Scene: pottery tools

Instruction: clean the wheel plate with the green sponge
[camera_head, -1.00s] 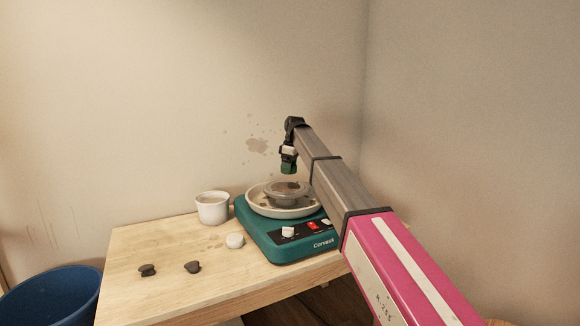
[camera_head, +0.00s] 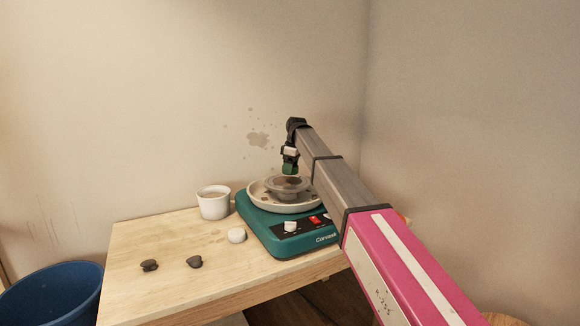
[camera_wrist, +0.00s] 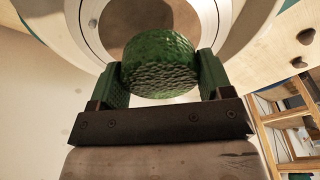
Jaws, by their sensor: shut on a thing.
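My gripper (camera_head: 289,170) is shut on the green sponge (camera_wrist: 160,62), which also shows as a small dark green block in the head view. The sponge is round with a rough, textured face and sits between the two green fingers in the wrist view. The grey wheel plate (camera_head: 287,192) has brown smears and lies inside a pale basin (camera_head: 262,201) on the teal pottery wheel (camera_head: 270,233). My gripper points down over the plate. The sponge looks just above the plate in the head view; I cannot tell for certain whether they touch.
A white cup (camera_head: 213,205) stands left of the wheel on the wooden table (camera_head: 160,245). A pale round lump (camera_head: 236,235) and two dark lumps, one left (camera_head: 149,265) and one right (camera_head: 195,262), lie in front. A blue bin (camera_head: 55,295) stands at lower left.

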